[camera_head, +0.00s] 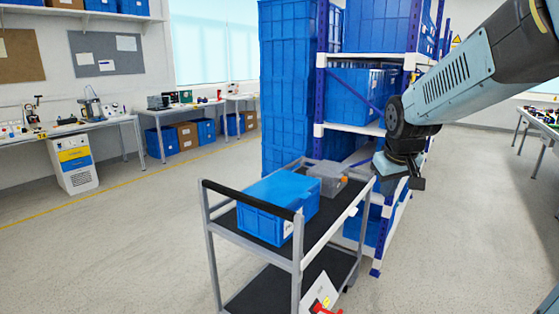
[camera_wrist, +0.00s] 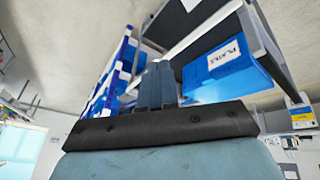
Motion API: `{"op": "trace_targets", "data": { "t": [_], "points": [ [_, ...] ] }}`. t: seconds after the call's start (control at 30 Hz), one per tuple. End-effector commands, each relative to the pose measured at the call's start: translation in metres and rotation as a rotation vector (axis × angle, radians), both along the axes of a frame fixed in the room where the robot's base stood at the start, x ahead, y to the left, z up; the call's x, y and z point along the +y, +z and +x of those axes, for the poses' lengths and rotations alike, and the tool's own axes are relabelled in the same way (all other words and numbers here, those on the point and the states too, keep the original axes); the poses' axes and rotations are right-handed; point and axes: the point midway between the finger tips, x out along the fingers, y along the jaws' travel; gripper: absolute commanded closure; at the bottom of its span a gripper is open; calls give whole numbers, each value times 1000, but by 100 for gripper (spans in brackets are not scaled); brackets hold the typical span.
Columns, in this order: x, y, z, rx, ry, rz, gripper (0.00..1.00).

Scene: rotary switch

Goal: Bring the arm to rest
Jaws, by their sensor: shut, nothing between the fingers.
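My arm reaches in from the upper right in the head view. My gripper (camera_head: 415,183) hangs at its end, in front of the shelving and to the right of the cart's top. The wrist view shows its two fingers (camera_wrist: 157,68) pressed together with nothing between them. A grey box with a small orange knob (camera_head: 344,180) sits on the cart's top, to the left of my gripper and apart from it. A white panel with a red handle (camera_head: 322,304) shows at the bottom edge, partly cut off.
The cart (camera_head: 205,215) carries a blue crate (camera_head: 262,228), labelled PLATES in the wrist view (camera_wrist: 222,75). Shelving with blue bins (camera_head: 352,92) stands close behind my gripper. Workbenches (camera_head: 85,126) line the left wall. Open floor (camera_head: 470,230) lies at the right.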

Motion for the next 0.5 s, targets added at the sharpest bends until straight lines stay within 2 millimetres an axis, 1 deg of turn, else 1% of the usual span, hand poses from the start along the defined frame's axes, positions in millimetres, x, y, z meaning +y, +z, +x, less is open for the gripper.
{"op": "trace_targets", "data": {
  "t": [0.03, 0.2, 0.33, 0.5],
  "points": [
    [2, 8, -15, -11, -13, 9, 100],
    [9, 24, -59, -30, -55, 44, 100],
    [13, 32, -94, -43, -87, 73, 100],
    [19, 37, -137, -58, -125, 115, 100]
  ]
}}
